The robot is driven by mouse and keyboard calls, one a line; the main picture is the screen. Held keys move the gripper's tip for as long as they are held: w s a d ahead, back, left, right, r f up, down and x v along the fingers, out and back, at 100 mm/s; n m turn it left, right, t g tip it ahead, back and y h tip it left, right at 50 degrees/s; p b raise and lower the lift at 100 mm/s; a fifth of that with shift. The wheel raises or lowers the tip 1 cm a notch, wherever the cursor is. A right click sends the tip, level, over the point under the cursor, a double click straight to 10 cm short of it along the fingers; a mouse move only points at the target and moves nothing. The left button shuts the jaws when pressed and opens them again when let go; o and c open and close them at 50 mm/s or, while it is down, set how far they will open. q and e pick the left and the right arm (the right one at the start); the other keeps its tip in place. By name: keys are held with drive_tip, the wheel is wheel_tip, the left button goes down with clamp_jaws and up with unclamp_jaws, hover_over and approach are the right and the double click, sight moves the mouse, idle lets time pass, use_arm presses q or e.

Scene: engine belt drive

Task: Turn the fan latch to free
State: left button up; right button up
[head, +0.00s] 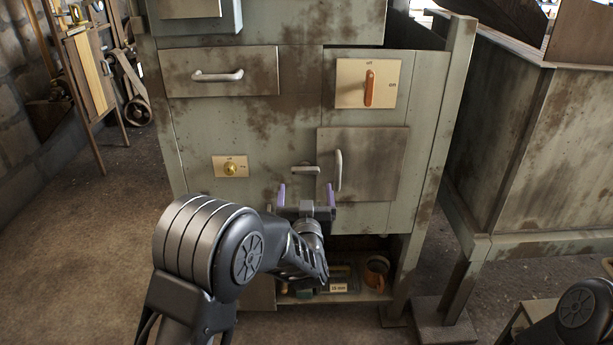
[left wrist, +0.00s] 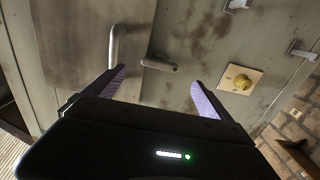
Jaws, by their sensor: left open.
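A small grey latch handle (head: 305,169), likely the fan latch, lies about level on the cabinet front, left of the lower door's upright handle. It also shows in the left wrist view (left wrist: 159,64), between and beyond the fingertips. My left gripper (head: 306,192) is open, with its purple-padded fingers spread either side of the latch's line and pointing at the panel. It also shows in the left wrist view (left wrist: 158,80). Nothing is between the fingers, and the latch looks apart from them. My right gripper is out of view; only part of that arm shows at the lower right.
The cabinet door (head: 375,165) has an upright handle (head: 338,170) close right of the latch. An orange switch handle (head: 369,88) is above, a brass knob (head: 231,169) to the left, and a drawer handle (head: 217,76) higher up.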

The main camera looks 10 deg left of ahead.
sight(305, 173)
use_arm(q)
drive_tip(key=x, duration=0.8)
drive_tip(key=shift+s, duration=0.1)
drive_tip(key=shift+c, duration=0.5)
drive_tip(key=c, duration=1.3)
